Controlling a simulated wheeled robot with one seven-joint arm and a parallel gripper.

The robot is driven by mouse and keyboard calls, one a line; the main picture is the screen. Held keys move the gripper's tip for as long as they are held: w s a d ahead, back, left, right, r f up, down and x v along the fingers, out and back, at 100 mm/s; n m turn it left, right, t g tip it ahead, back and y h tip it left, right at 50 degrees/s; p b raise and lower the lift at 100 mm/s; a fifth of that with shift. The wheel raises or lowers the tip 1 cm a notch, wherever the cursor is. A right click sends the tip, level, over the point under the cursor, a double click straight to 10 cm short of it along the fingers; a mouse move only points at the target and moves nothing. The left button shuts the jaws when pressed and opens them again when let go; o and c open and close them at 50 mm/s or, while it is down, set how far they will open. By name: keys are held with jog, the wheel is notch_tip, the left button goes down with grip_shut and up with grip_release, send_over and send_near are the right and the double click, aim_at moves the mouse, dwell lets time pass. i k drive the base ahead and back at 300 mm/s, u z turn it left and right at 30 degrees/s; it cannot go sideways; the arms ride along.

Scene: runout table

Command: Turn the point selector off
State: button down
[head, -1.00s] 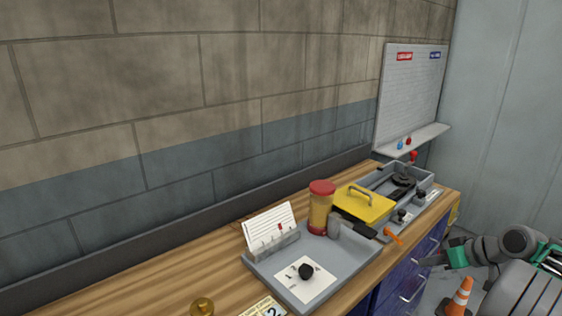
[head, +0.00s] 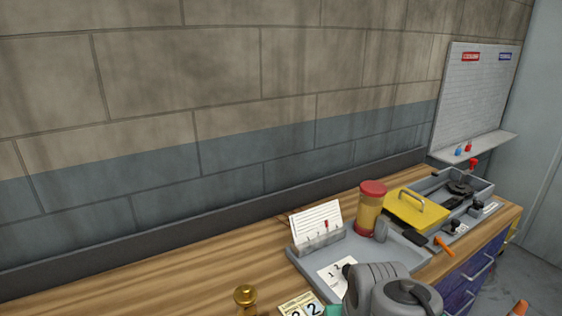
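A white card with numbered marks (head: 334,277) lies on the grey tray (head: 305,262) on the workbench. The black knob on this card is mostly hidden behind my grey arm; only a dark edge (head: 347,269) shows. Two other small black knobs, a nearer one (head: 454,226) and a farther one (head: 478,207), stand by labels near the bench's right end. No view makes clear which knob is the point selector. My arm is in front of the tray, low in the head view. My gripper's fingers are not in view.
A card holder (head: 318,236), a red-capped jar (head: 370,209) and a yellow lidded box (head: 417,208) stand behind the card. An orange-handled tool (head: 443,246) lies at the front edge. A brass weight (head: 246,298) stands at left. The wooden top (head: 180,275) is clear farther left.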

aim_at(345, 269)
jog(key=z, duration=0.3)
jog(key=k, duration=1.15)
jog(key=z, duration=0.85)
jog(key=i, duration=0.8)
jog(key=u, duration=0.5)
jog(key=i, duration=0.75)
jog(key=u, duration=0.9)
